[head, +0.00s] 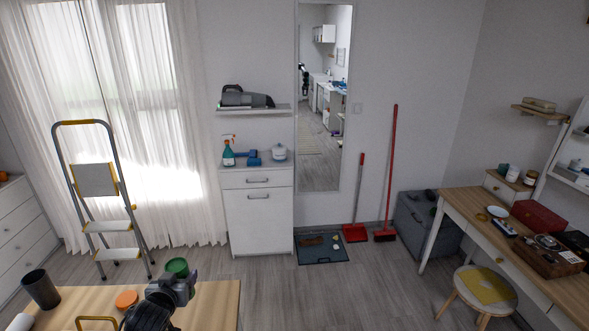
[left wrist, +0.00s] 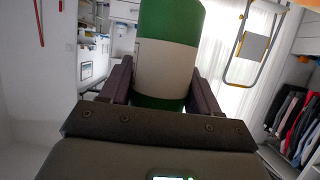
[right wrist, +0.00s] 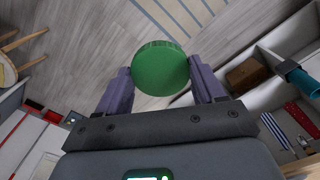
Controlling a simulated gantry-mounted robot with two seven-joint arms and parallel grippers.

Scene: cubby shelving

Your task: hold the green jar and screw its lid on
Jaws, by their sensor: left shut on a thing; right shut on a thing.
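The green jar (head: 177,267) is held above the wooden table in the head view. In the left wrist view the jar (left wrist: 167,55), green with a pale band, stands between the two fingers. My left gripper (head: 180,284) is shut on it. The round green lid (right wrist: 160,68) shows face-on in the right wrist view, between the fingers of my right gripper (right wrist: 161,75), which is shut on it. My right gripper and the lid are out of the head view. The lid is apart from the jar.
The wooden table (head: 212,300) carries a dark cup (head: 41,288), an orange round object (head: 126,299) and a yellow handle-shaped thing (head: 97,320). A step ladder (head: 97,180) and a white cabinet (head: 258,215) stand behind. A desk (head: 462,207) and stool (head: 485,290) are at right; open floor lies between.

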